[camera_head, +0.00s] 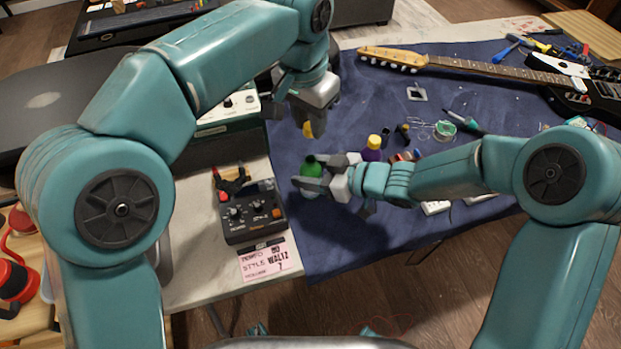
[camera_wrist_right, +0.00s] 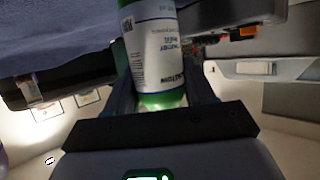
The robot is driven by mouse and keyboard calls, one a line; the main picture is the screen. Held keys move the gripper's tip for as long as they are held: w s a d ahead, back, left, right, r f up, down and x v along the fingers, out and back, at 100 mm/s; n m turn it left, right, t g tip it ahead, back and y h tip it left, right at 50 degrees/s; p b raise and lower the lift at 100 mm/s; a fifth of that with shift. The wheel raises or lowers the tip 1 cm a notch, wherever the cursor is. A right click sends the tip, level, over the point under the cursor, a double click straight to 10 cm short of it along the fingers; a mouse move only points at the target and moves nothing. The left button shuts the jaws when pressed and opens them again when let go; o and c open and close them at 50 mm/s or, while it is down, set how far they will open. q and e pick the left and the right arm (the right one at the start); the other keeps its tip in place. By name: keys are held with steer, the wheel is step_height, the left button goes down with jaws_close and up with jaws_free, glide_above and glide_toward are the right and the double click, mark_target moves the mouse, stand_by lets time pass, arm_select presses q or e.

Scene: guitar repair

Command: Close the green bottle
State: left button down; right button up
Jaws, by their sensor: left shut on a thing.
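The green bottle (camera_head: 315,168) is near the front left of the blue mat, with a dark top facing up towards the head camera. My right gripper (camera_head: 320,174) has its fingers on both sides of the bottle and is shut on it. In the right wrist view, the bottle (camera_wrist_right: 153,50) with its white label sits between the fingers. My left gripper (camera_head: 308,118) points down above and behind the bottle. It is shut on a small yellow piece, which looks like a cap (camera_head: 308,130), apart from the bottle. Its fingertips are partly hidden.
A purple bottle with a yellow top (camera_head: 373,147) stands just right of the green bottle. A black pedal (camera_head: 250,212) lies to the left, and a guitar (camera_head: 480,68) lies at the back right. The blue mat (camera_head: 335,237) is clear in front.

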arm_select(q)
glide_above(311, 176)
steer(key=w, duration=0.2)
steer(key=shift+a+f, duration=0.1)
steer(key=shift+f, duration=2.4)
steer(key=shift+f, duration=0.1)
steer(key=shift+f, duration=0.75)
steer(key=shift+f, duration=0.6)
